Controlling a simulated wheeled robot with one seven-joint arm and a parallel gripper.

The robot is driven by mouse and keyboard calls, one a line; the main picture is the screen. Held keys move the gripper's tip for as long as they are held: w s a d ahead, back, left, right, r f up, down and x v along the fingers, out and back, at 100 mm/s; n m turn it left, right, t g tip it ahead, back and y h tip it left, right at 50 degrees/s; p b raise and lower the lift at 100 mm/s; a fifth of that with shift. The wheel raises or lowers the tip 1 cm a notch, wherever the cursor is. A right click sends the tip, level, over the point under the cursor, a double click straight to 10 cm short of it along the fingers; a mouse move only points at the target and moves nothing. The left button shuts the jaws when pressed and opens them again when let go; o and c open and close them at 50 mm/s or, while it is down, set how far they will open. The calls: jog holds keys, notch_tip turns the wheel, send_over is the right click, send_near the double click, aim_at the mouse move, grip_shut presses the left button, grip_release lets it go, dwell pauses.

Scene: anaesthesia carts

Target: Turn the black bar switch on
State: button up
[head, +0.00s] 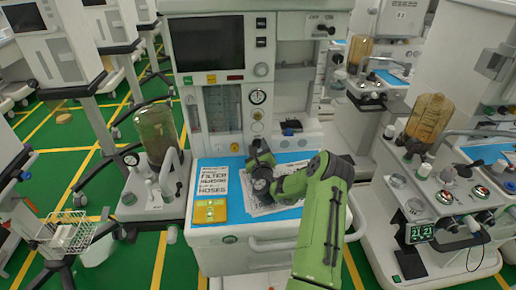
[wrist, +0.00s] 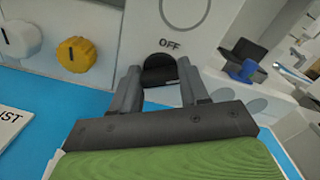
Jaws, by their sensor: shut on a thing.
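In the head view my gripper (head: 259,150) is against the lower panel, above the blue work surface, and hides the switch there.
A yellow knob (wrist: 76,54) and a white knob (wrist: 19,40) are left of my gripper. Papers and a yellow box (head: 210,211) lie on the blue surface (head: 290,213). A dark object with a blue part (wrist: 244,70) is to the right. Other carts stand on both sides.

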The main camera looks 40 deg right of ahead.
jog(key=shift+r+m, duration=0.15)
jog(key=shift+m, duration=0.15)
jog(key=shift+d+r+m+p, duration=0.15)
jog(key=shift+m+p, duration=1.4)
jog(key=shift+m, duration=1.25)
jog(key=o, duration=1.1)
jog(key=shift+c, duration=0.2)
jog(key=shift+f, duration=0.2)
